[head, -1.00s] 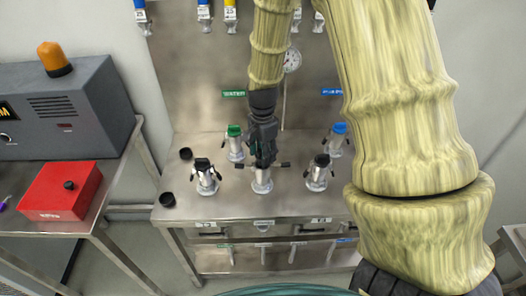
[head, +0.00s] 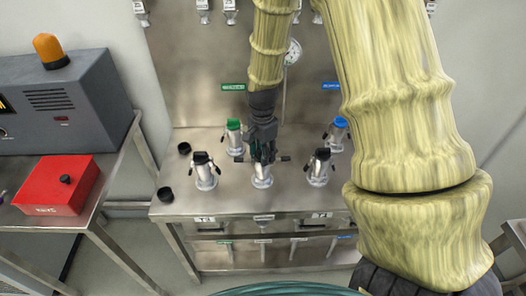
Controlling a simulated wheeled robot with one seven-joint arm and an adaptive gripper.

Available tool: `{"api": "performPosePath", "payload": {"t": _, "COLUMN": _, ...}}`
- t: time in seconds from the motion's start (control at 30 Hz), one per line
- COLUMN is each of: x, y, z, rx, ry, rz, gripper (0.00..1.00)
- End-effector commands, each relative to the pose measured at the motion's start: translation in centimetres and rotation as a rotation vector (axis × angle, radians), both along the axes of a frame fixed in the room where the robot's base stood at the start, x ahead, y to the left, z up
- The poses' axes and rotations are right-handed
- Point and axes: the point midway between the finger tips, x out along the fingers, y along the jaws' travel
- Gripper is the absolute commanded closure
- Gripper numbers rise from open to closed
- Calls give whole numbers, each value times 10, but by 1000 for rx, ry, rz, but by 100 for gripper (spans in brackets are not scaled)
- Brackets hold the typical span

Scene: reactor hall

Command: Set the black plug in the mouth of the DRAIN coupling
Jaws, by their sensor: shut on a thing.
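The middle front coupling (head: 262,181) is a silver fitting on the steel bench, its two dark side levers spread outward. A small plate on the bench edge below it is too blurred to read, so I cannot confirm it as DRAIN. My gripper (head: 263,157) points down directly over this coupling's mouth. It is shut on a dark thing, apparently the black plug, which the fingers almost wholly hide. I cannot tell whether the plug is seated in the mouth or just above it.
Black-topped couplings stand left (head: 205,177) and right (head: 319,173). A green-topped coupling (head: 234,135) and a blue-topped one (head: 338,134) stand behind. Two loose black caps (head: 184,148) (head: 166,194) lie at the bench's left. A red box (head: 58,190) sits on the side table.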

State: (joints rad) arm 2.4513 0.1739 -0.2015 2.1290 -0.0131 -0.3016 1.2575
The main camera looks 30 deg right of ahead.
Motion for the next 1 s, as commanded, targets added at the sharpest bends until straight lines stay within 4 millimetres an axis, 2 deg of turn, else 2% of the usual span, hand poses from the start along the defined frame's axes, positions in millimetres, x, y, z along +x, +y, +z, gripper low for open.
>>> {"api": "performPosePath", "payload": {"t": 0.27, "x": -4, "y": 2, "z": -6, "rx": 2, "ry": 9, "rz": 2, "gripper": 77}}
{"api": "performPosePath", "payload": {"t": 0.3, "x": -4, "y": 2, "z": -6, "rx": 2, "ry": 9, "rz": 2, "gripper": 53}}
{"api": "performPosePath", "payload": {"t": 0.43, "x": -4, "y": 2, "z": -6, "rx": 3, "ry": 10, "rz": 2, "gripper": 29}}
{"api": "performPosePath", "payload": {"t": 0.77, "x": -2, "y": 0, "z": -2, "rx": 2, "ry": 5, "rz": 1, "gripper": 29}}
{"api": "performPosePath", "payload": {"t": 1.0, "x": -1, "y": 0, "z": 17, "rx": 0, "ry": 3, "rz": 2, "gripper": 29}}
